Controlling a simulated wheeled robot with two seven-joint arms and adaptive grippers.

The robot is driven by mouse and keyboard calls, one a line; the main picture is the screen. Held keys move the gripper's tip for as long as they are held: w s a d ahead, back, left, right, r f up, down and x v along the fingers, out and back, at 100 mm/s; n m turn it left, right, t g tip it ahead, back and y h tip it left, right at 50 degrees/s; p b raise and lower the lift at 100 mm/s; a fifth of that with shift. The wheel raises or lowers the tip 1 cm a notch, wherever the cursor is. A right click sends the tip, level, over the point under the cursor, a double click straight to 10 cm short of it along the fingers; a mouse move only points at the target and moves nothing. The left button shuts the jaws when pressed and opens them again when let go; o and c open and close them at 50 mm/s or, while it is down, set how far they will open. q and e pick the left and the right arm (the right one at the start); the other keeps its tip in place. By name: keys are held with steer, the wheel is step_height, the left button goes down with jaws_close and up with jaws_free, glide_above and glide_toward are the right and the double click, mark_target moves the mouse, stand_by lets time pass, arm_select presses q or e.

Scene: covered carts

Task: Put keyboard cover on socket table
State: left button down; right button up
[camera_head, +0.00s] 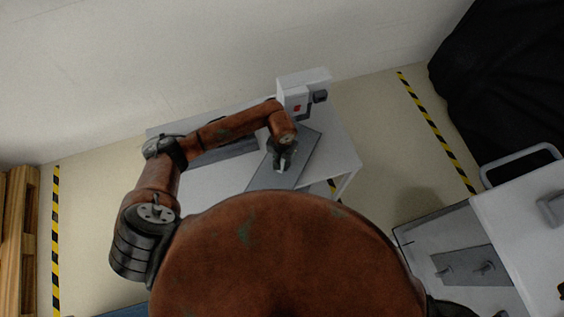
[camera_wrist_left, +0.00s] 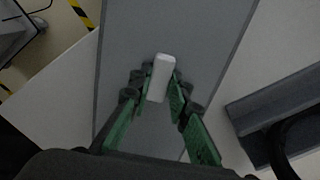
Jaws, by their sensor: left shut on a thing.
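The keyboard cover (camera_head: 305,150) is a flat grey rectangular panel with a small white block handle (camera_wrist_left: 161,72). It lies over the white socket table (camera_head: 336,160). I cannot tell whether it touches the tabletop or is slightly above it. My left gripper (camera_head: 281,166) comes down over the cover's middle. In the left wrist view, the green fingers of my left gripper (camera_wrist_left: 159,88) are closed on both sides of the handle, and the grey panel (camera_wrist_left: 205,40) spreads beneath. My right gripper is not in view.
A long dark grey raised part (camera_wrist_left: 280,98) lies on the table beside the panel. A white cart with a metal handle (camera_head: 515,215) stands at the right, with a black draped thing (camera_head: 505,80) behind it. Wooden pallets (camera_head: 18,240) stand at the left. Striped tape marks the floor.

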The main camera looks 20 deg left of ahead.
mark_target(282, 165)
arm_select(q)
steer(key=shift+f, duration=0.2)
steer(key=c, duration=1.8)
jaws_free()
steer(key=shift+r, duration=0.1)
steer(key=shift+r, duration=0.2)
step_height(282, 165, up, 12)
steer(key=shift+f+b, duration=0.1)
steer(key=shift+b, duration=0.95)
